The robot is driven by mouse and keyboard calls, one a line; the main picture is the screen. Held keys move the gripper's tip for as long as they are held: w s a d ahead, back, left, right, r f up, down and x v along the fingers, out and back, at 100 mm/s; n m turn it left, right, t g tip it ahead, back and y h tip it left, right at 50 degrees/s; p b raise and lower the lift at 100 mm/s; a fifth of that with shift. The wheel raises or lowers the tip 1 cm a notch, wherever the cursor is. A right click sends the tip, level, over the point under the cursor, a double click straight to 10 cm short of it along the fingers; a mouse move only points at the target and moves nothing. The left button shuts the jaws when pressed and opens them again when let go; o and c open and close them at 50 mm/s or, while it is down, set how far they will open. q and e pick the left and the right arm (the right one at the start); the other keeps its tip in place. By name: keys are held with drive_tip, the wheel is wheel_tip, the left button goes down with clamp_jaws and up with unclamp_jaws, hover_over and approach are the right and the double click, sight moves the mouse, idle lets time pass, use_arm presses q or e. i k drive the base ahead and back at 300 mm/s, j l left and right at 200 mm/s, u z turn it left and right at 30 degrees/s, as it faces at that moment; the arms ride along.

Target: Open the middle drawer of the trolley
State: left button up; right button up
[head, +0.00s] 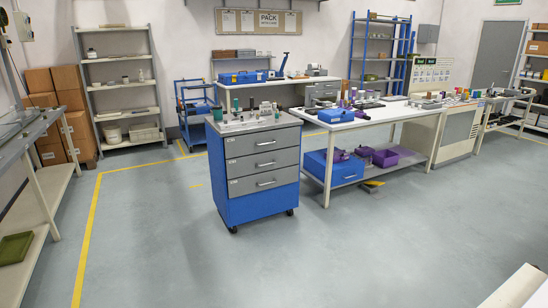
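The trolley (254,210) is a blue cabinet on casters with three grey drawer fronts, standing in the middle of the head view. Its middle drawer (262,164) has a bar handle and looks shut, flush with the drawers above and below. Several bottles and small items stand on the trolley's grey top. Neither of my grippers shows in the head view.
A white workbench (360,121) with a blue case (333,168) and purple bins (385,158) below stands right of the trolley. A bench (40,140) runs along the left edge. Grey shelves (122,88) and cardboard boxes (78,138) stand behind. The floor before the trolley is clear.

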sight(245, 166)
drive_tip(key=i+u, duration=0.1)
drive_tip(key=i, duration=0.55)
drive_tip(key=i+l+u, duration=0.15)
drive_tip(key=i, duration=0.5)
